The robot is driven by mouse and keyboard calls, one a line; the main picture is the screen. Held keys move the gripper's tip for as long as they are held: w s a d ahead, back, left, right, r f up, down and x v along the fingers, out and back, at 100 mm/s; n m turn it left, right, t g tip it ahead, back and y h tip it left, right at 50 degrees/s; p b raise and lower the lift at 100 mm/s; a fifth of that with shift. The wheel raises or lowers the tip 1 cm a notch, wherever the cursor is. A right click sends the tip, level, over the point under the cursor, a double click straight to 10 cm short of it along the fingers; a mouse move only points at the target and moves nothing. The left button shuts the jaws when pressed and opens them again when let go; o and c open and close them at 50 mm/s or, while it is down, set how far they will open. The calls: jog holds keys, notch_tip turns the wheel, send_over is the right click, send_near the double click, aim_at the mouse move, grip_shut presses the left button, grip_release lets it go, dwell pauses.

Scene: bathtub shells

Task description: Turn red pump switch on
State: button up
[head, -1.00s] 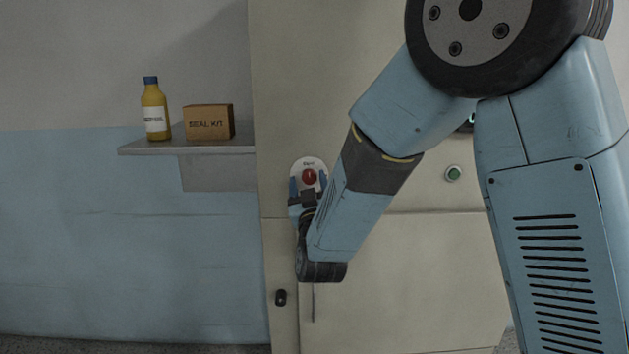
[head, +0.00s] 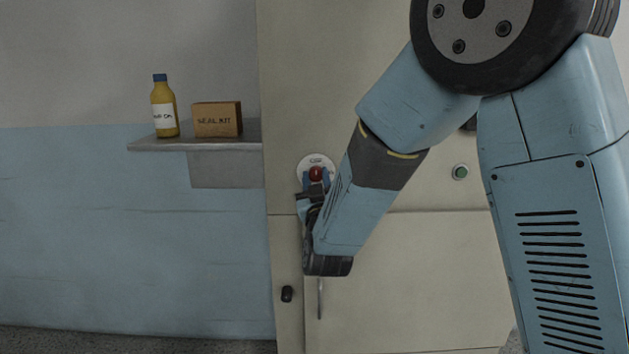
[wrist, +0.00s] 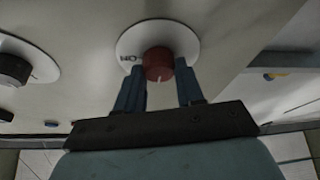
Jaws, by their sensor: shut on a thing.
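The red pump switch (head: 316,174) is a round red knob on a white disc (head: 309,160) on the beige cabinet front. In the wrist view the red knob (wrist: 159,63) stands out from the white disc (wrist: 185,38), with a light mark on its near face and dark lettering on the disc to its left. My gripper (head: 316,180) has its blue fingers on either side of the knob and is shut on it. In the wrist view the gripper (wrist: 158,80) fingers flank the knob from below; the exact contact is hard to see.
A green button (head: 460,172) sits right of my forearm. A black knob (head: 286,294) and a thin vertical handle (head: 320,298) are lower on the cabinet (head: 400,300). A shelf (head: 160,146) at left holds a yellow bottle (head: 164,108) and a seal kit box (head: 217,119).

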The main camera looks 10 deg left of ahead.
jog(key=shift+m, duration=0.3)
jog(key=m+h, duration=0.2)
jog(key=m, duration=0.2)
jog(key=shift+t, duration=0.3)
jog(key=m+h, duration=0.2)
jog(key=m, duration=0.2)
jog(key=m+h, duration=0.3)
jog(key=m, duration=0.2)
jog(key=shift+a, duration=0.1)
jog(key=m+g+h, duration=0.1)
jog(key=m, duration=0.2)
jog(key=m+h, duration=0.1)
jog(key=m, duration=0.1)
jog(key=shift+m+g, duration=0.4)
jog(key=shift+m+g+h, duration=0.5)
jog(key=shift+m+g, duration=0.2)
jog(key=shift+m, duration=1.4)
jog(key=shift+f, duration=0.15)
jog(key=o, duration=0.7)
jog(key=shift+s, duration=0.1)
jog(key=o, duration=0.3)
jog(key=shift+r, duration=0.2)
jog(key=shift+o, duration=0.2)
jog(key=shift+s+a, duration=0.1)
